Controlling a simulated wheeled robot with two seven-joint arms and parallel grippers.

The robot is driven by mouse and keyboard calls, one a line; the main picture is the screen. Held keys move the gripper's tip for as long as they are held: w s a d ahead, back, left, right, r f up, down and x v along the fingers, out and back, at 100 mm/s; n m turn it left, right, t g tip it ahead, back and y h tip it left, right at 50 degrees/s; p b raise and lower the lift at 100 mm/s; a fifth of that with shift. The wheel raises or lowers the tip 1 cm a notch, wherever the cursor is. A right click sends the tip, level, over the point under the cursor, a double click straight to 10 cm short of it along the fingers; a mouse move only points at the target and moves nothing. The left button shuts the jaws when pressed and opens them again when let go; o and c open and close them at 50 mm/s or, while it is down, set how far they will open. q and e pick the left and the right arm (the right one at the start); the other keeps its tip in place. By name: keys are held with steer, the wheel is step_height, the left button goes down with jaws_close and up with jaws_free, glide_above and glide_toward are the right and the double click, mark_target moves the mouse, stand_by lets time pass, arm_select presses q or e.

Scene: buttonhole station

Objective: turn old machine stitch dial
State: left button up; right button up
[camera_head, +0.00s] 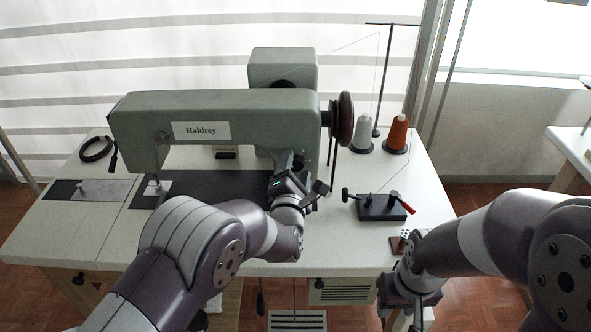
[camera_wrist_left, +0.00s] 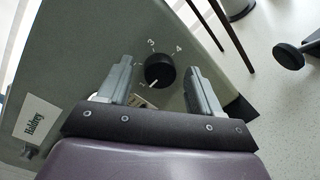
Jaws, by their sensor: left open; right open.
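The old sewing machine (camera_head: 215,108) is grey-green with a "Haldrey" label and stands on the white table. Its black round stitch dial (camera_wrist_left: 160,70) shows in the left wrist view, with a white pointer line toward the lower left and the numbers 3 and 4 above it. In the head view the dial cannot be made out behind my left gripper (camera_head: 303,176). In the left wrist view my left gripper (camera_wrist_left: 158,72) is open, with one finger on each side of the dial and visible gaps. My right gripper (camera_head: 410,292) is open and low at the table's front edge, its fingers hardly visible.
Right of the machine stand a handwheel (camera_head: 346,119), a white thread cone (camera_head: 363,133), an orange thread cone (camera_head: 397,134) and a thread stand (camera_head: 378,80). A black bobbin winder (camera_head: 381,207) sits in front of them. A black ring (camera_head: 96,149) lies at the table's left.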

arm_select(q)
steer(key=c, duration=1)
steer(key=shift+c, duration=0.2)
